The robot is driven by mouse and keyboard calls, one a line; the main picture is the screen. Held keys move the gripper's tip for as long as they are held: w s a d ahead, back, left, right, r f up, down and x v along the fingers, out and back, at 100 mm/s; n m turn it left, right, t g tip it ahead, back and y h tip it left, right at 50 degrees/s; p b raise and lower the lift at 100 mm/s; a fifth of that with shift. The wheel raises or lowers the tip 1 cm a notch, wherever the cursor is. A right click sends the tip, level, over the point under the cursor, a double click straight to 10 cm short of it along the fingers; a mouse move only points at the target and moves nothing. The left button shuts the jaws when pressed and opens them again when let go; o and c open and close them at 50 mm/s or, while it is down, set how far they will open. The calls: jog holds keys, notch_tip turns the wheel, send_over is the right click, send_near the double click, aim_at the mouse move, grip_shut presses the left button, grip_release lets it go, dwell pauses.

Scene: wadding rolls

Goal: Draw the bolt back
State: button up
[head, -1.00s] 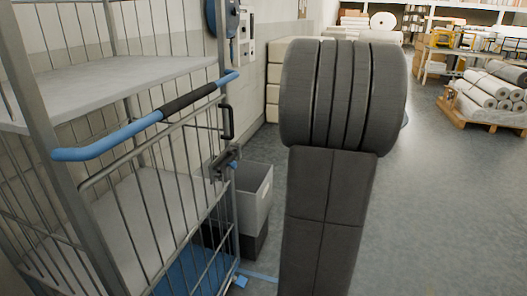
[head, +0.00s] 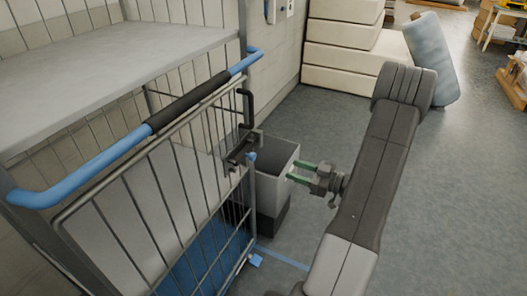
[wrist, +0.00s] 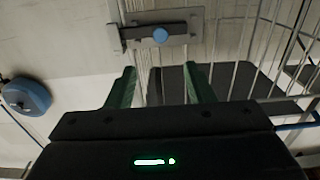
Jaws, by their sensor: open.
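The bolt (head: 242,150) is a dark grey metal fitting with a blue knob (head: 251,157), at the free edge of the cage trolley's wire gate (head: 150,215). In the wrist view the bolt's plate (wrist: 185,22) lies across the top, and its round blue knob (wrist: 160,35) sits just beyond the fingers, roughly centred between them. My gripper (head: 303,172) has green fingers and is open and empty. It is to the right of the bolt in the head view, apart from it. It also shows in the wrist view (wrist: 161,82).
The trolley has a blue push bar (head: 100,175) and a black gate handle (head: 247,108). A grey bin (head: 277,165) stands behind the gate edge, close to my gripper. Cream stacked blocks (head: 340,50) and a leaning pale blue roll (head: 432,60) are further back.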

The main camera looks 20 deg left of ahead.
aim_at(255, 157)
jog(key=a, duration=0.4)
jog(key=a+p, duration=0.1)
jog(key=a, duration=0.4)
jog(key=w+a, duration=0.1)
jog(key=a, duration=0.3)
jog(key=shift+a, duration=0.3)
